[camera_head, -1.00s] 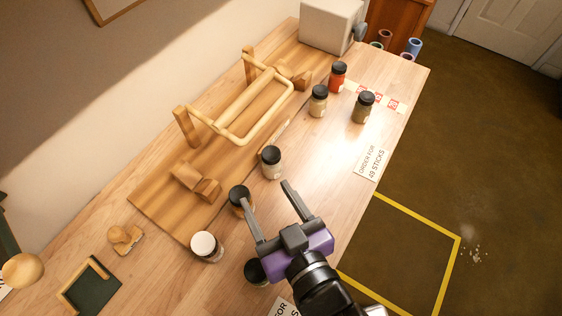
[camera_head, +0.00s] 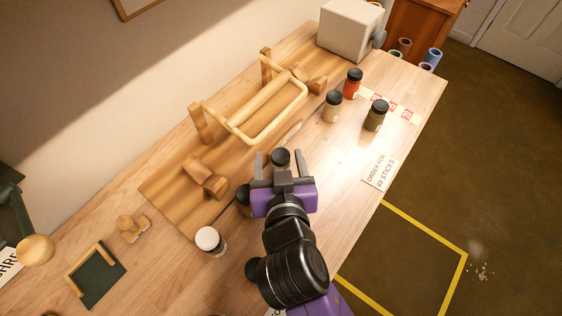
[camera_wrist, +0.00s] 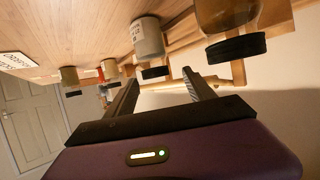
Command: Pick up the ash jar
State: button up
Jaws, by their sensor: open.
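A pale grey jar with a black lid (camera_head: 280,157), which looks like the ash jar, stands on the table. Its label is too small to read. It also shows in the wrist view, upside down, as a grey jar with a white label (camera_wrist: 149,40). My gripper (camera_head: 280,163) is open, with a finger on either side of this jar's lid in the head view. In the wrist view the jar appears just beyond the fingertips, between them; I cannot tell whether they touch it. My gripper hides its lower body in the head view.
A brown jar (camera_head: 243,193) stands close to my gripper's left. A white-lidded jar (camera_head: 210,240) is nearer. Red (camera_head: 352,83), tan (camera_head: 332,106) and olive (camera_head: 375,115) jars stand farther back.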

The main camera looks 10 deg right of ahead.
aim_at(280, 154)
jog(key=shift+d+f+p+x, duration=0.15)
jog(key=shift+p+x, duration=0.2)
jog(key=shift+x, duration=1.05)
jog(key=shift+d+f+p+x, duration=0.15)
jog(key=shift+p+x, duration=0.2)
jog(key=shift+x, duration=1.1)
jog(key=shift+s+a, duration=0.1)
jog(key=shift+s, duration=0.1)
grip_shut()
jog(key=shift+r, duration=0.1)
